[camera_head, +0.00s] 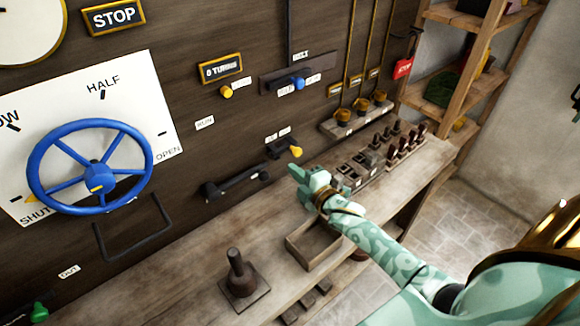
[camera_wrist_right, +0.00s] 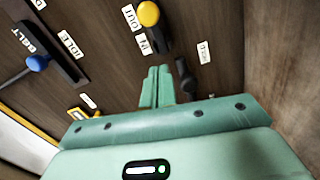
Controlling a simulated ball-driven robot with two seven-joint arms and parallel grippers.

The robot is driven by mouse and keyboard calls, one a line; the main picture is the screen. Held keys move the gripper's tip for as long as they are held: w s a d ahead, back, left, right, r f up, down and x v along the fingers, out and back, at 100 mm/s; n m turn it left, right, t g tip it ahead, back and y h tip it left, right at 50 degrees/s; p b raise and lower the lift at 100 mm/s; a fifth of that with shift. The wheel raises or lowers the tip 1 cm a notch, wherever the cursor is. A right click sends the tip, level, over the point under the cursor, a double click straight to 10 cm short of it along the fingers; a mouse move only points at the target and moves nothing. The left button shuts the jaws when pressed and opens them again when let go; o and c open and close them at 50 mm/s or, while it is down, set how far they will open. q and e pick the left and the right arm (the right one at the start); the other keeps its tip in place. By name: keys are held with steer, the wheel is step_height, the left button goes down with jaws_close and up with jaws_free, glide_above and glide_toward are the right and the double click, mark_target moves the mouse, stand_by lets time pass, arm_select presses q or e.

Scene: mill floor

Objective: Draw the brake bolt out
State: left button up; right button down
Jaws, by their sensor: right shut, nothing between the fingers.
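The bolt with a yellow knob (camera_head: 296,152) sits in a dark bracket on the wooden panel, with two small labels above it. In the right wrist view the yellow knob (camera_wrist_right: 148,13) is at the top, beside labels that seem to read OUT and IN. My right gripper (camera_head: 293,172) is just below the knob in the head view, shut and empty. Its closed fingers (camera_wrist_right: 157,80) show in the right wrist view, apart from the knob. My left gripper is not in view.
A black bar handle (camera_head: 236,182) is left of my right gripper. A blue-knobbed belt lever (camera_head: 298,83) is above. A blue handwheel (camera_head: 95,175) is at left. Below are a bench with an open wooden box (camera_head: 312,245), an upright dark lever (camera_head: 238,272) and several switches.

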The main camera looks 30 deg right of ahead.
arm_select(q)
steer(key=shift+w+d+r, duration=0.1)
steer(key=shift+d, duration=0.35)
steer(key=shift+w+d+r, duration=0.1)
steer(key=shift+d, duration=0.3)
arm_select(e)
steer(key=s, duration=0.7)
steer(key=shift+d+r, duration=0.2)
steer(key=shift+d, duration=0.1)
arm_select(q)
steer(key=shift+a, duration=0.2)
